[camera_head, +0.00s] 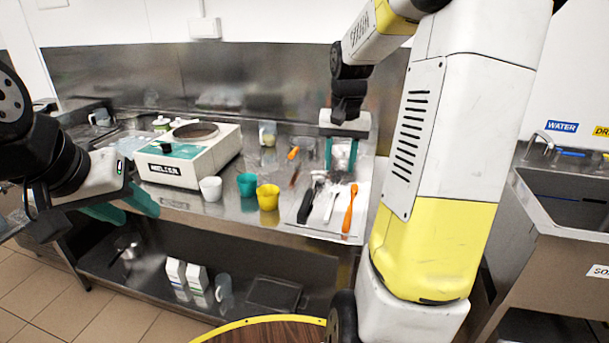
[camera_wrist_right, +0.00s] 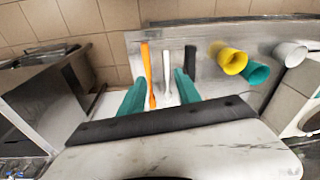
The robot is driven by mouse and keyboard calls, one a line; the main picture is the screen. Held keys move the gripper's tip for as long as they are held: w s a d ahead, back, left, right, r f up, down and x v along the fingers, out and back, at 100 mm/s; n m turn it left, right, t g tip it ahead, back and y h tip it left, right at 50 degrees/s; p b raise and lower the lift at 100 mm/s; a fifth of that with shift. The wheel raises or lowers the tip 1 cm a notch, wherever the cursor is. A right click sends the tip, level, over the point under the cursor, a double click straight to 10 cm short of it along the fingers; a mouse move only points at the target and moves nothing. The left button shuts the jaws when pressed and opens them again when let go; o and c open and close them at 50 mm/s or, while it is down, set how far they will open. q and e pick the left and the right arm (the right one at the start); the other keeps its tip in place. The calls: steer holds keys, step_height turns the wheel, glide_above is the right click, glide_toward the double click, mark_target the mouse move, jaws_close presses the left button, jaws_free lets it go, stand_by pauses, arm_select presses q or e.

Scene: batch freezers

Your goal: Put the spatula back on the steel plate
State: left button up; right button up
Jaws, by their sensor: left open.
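Several long utensils lie side by side on a pale plate (camera_head: 332,228) near the counter's front edge: an orange one (camera_head: 349,208), white ones and a black-handled one (camera_head: 306,205). I cannot tell for sure which is the spatula. In the right wrist view the orange utensil (camera_wrist_right: 148,70) and a white utensil (camera_wrist_right: 166,68) show between the fingertips, farther off. My right gripper (camera_head: 342,160) is open above the counter, behind the utensils. It also shows in the right wrist view (camera_wrist_right: 159,92). My left gripper (camera_head: 128,207) is open at the counter's left front, away from the utensils.
White (camera_head: 211,188), green (camera_head: 247,184) and yellow (camera_head: 268,196) cups stand left of the utensils. A white machine (camera_head: 190,153) stands behind them. An orange-handled tool (camera_head: 293,154) lies farther back. A sink (camera_head: 570,192) is at right. A round wooden top (camera_head: 270,332) is in front.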

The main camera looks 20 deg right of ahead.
steer(key=s+a+r+n+t+y, duration=0.1)
steer(key=s+a+r+n+t, duration=0.1)
steer(key=s+a, duration=0.4)
steer(key=s+a+r+n+t+y, duration=0.1)
steer(key=s+a+r+n+t, duration=0.1)
steer(key=s+a, duration=0.5)
steer(key=s+r+n, duration=0.1)
steer(key=s+r, duration=0.1)
steer(key=s, duration=0.2)
steer(key=shift+s+a+r+t, duration=0.15)
steer(key=shift+s+r+t, duration=0.25)
